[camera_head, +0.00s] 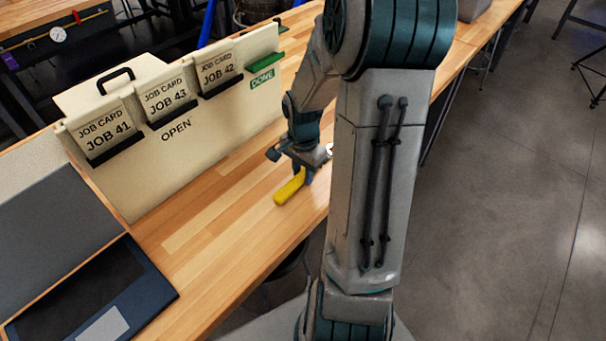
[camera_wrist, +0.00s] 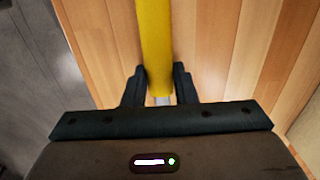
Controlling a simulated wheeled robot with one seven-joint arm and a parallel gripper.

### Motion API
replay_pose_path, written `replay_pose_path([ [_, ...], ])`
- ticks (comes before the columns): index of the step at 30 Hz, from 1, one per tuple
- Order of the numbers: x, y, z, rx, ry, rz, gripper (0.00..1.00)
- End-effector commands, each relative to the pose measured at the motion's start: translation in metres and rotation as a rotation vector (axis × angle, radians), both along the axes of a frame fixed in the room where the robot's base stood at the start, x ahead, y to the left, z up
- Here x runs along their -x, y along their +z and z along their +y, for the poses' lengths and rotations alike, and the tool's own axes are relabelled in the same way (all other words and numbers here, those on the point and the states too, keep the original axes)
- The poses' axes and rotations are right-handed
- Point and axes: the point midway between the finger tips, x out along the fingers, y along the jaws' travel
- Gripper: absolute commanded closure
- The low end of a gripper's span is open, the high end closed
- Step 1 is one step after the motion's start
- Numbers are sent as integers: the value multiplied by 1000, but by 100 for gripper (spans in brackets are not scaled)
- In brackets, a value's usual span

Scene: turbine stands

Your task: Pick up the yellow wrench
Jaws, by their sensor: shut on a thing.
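The yellow wrench (camera_head: 290,187) is at my gripper (camera_head: 303,168), over the wooden bench near its front edge. Its yellow handle sticks out to the lower left in the head view. In the wrist view the yellow handle (camera_wrist: 155,45) runs up from between the two dark fingers of my gripper (camera_wrist: 160,88). The fingers are shut on the wrench, near where the yellow gives way to a pale metal part. The rest of the wrench is hidden by my gripper and arm. I cannot tell whether the wrench touches the bench top.
A cream job card rack (camera_head: 185,120) marked OPEN stands along the back of the wooden bench (camera_head: 225,195). A green DONE holder (camera_head: 263,76) is at its right end. The bench between laptop and wrench is clear.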

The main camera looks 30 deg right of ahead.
Motion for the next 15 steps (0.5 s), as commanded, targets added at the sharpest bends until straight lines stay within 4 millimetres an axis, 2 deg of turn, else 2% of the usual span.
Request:
replay_pose_path([
  [5, -1, 14, -1, 4, 0, -4, 100],
  [15, -1, 76, -1, 4, -1, -6, 100],
])
